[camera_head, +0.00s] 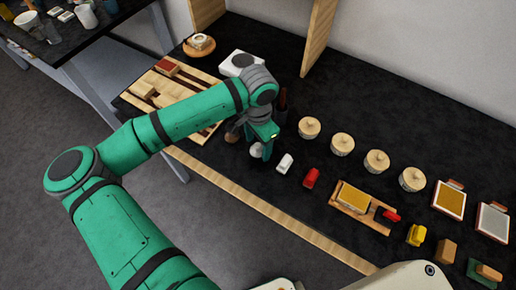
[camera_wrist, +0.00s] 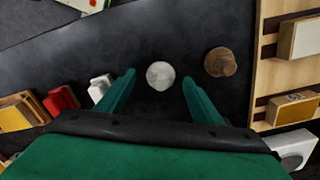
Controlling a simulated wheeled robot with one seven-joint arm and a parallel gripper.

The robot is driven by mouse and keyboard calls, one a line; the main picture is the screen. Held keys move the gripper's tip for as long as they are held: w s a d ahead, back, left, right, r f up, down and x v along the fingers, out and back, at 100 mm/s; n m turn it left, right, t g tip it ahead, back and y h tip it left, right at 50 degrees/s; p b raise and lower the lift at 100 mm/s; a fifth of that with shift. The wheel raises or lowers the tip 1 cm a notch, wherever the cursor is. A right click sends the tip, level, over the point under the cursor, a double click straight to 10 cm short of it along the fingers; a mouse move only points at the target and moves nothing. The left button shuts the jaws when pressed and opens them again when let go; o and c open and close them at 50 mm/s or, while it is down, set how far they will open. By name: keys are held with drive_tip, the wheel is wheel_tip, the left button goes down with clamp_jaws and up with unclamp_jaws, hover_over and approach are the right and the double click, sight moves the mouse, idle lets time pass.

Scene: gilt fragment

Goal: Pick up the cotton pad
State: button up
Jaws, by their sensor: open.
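The cotton pad looks to be the whitish round piece (camera_wrist: 160,75) on the black tabletop in the wrist view. In the head view it is a pale shape (camera_head: 257,151) partly hidden by my gripper. My gripper (camera_wrist: 159,80) is open, with one green finger on each side of the pad in the picture. The fingers do not visibly touch it, and I cannot tell how far above the table they are. Nothing is held.
A brown round wooden piece (camera_wrist: 221,62) lies right of the pad in the wrist view, near a slatted wooden rack (camera_head: 213,127). A white block (camera_head: 285,163) and a red block (camera_head: 311,178) stand nearby. Several lidded round pots (camera_head: 309,128) line the back.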

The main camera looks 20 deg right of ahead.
drive_tip(key=shift+a+f, duration=0.1)
drive_tip(key=shift+f, duration=0.45)
drive_tip(key=shift+w, duration=0.1)
drive_tip(key=c, duration=1.1)
drive_tip(key=shift+c, duration=0.2)
drive_tip(key=shift+r, duration=0.15)
drive_tip(key=shift+r, duration=0.6)
drive_tip(key=s+d+r, duration=0.1)
drive_tip(key=s+r, duration=1)
drive_tip(key=s, duration=0.3)
drive_tip(key=shift+d+r, duration=0.25)
